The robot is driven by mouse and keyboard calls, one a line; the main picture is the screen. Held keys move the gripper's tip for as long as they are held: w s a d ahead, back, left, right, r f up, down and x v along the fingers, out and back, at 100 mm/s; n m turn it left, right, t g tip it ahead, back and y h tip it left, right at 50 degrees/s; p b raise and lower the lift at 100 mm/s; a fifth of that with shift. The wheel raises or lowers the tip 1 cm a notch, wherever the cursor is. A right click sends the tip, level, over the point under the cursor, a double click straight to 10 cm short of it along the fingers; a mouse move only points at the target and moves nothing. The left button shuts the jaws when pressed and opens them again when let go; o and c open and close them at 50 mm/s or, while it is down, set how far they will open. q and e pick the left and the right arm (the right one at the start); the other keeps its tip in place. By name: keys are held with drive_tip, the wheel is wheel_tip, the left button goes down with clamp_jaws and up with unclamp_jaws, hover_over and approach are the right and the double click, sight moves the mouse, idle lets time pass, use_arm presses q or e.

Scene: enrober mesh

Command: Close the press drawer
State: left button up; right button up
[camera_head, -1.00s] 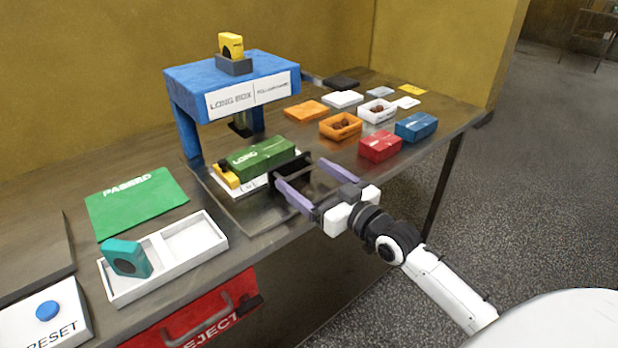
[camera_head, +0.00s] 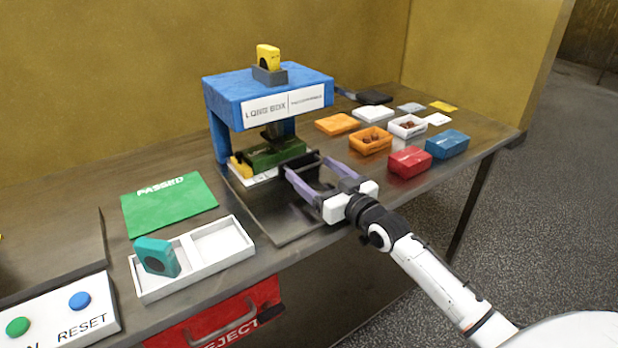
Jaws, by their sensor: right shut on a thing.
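The blue press (camera_head: 268,88) stands at the back of the table, labelled "LONG BOX". Its white drawer (camera_head: 262,181) is mostly under the frame, with the black front handle (camera_head: 306,163) facing me. A green box (camera_head: 275,153) lies on the drawer beneath the dark press head, its upper part partly hidden. My right gripper (camera_head: 305,166) has its two purple fingers at either side of the black handle and is shut on it. My left gripper is not in view.
A white two-part tray (camera_head: 225,243) holds a teal block (camera_head: 157,257). A green "PASSED" mat (camera_head: 169,203) lies left of the press. Red (camera_head: 409,163), blue (camera_head: 447,144) and orange boxes (camera_head: 371,141) stand to the right. A red reject drawer (camera_head: 225,318) is below the table edge.

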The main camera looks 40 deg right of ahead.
drive_tip(key=o, duration=1.3)
drive_tip(key=shift+w+d+r, duration=0.1)
drive_tip(key=shift+d+r, duration=0.05)
drive_tip(key=shift+r, duration=0.1)
drive_tip(key=shift+c, duration=0.2)
drive_tip(key=shift+w+f, duration=0.15)
drive_tip(key=shift+f, duration=0.05)
drive_tip(key=s, duration=1)
drive_tip(key=shift+s, duration=0.2)
